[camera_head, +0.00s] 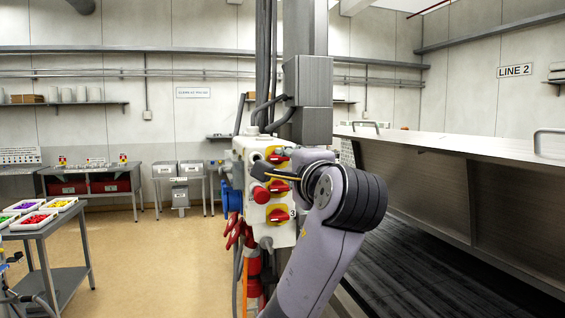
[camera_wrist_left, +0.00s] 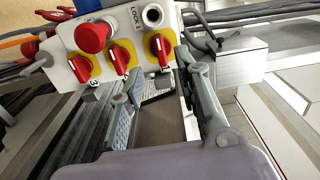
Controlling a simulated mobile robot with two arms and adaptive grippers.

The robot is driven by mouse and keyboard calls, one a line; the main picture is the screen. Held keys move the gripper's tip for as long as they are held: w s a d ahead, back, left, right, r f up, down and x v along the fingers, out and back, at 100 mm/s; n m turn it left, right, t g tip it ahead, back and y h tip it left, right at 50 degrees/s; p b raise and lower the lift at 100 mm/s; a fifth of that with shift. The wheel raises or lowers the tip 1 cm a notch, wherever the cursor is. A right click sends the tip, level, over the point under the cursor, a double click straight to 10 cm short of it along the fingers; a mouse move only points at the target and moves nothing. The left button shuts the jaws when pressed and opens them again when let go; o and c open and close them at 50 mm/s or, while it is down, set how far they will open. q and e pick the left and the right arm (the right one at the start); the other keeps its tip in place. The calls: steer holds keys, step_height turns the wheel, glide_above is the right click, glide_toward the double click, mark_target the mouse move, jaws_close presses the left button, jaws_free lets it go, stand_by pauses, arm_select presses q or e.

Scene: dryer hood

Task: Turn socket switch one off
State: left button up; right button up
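A pale control box (camera_head: 255,232) hangs on a grey column and carries red rotary switches on yellow plates. Switch one (camera_head: 277,156) is the top one in the head view. In the left wrist view it is the rightmost switch (camera_wrist_left: 158,48), with switch two (camera_wrist_left: 120,58) and switch three (camera_wrist_left: 82,68) to its left. My left gripper (camera_head: 284,176) is in front of the box and partly covers the middle switch. In the wrist view its fingers (camera_wrist_left: 158,75) are spread, with switch one beyond the gap between them. Contact cannot be told. My right gripper is not seen.
A red push button (camera_wrist_left: 93,36) and a round lock (camera_wrist_left: 152,15) sit beside the switches. Cables and the grey column (camera_head: 306,95) stand close by. A large metal machine (camera_head: 420,160) fills the right. A cart with trays (camera_head: 50,232) stands left; the floor between is clear.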

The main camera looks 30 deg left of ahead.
arm_select(q)
steer(key=v, duration=0.4)
steer(key=shift+s+d, duration=0.1)
stand_by(0.3)
